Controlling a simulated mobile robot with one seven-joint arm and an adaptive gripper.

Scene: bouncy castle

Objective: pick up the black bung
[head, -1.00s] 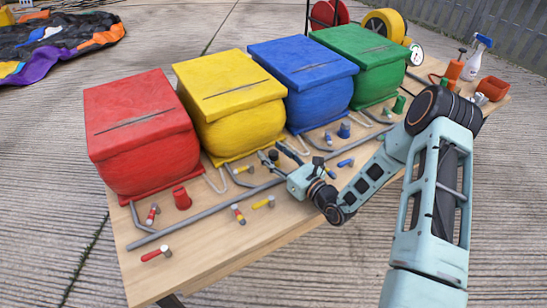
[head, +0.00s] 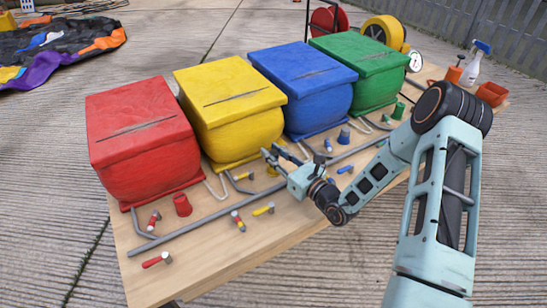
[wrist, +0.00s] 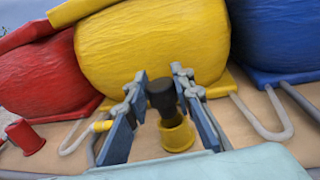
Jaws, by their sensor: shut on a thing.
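The black bung (wrist: 162,94) is a short dark cylinder upright between my fingers in the wrist view. My gripper (wrist: 160,98) is shut on it, with one finger at each side. Below the bung is a yellow cup (wrist: 177,136); I cannot tell whether the bung still touches it. In the head view my gripper (head: 276,153) is in front of the yellow box, just above the yellow cup (head: 272,171).
Red (head: 140,140), yellow (head: 228,110), blue (head: 305,88) and green (head: 365,68) boxes line the table's back. A grey pipe (head: 205,221) runs along the table. Small coloured-handled pieces and a red cup (head: 182,205) lie around. The front strip is mostly clear.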

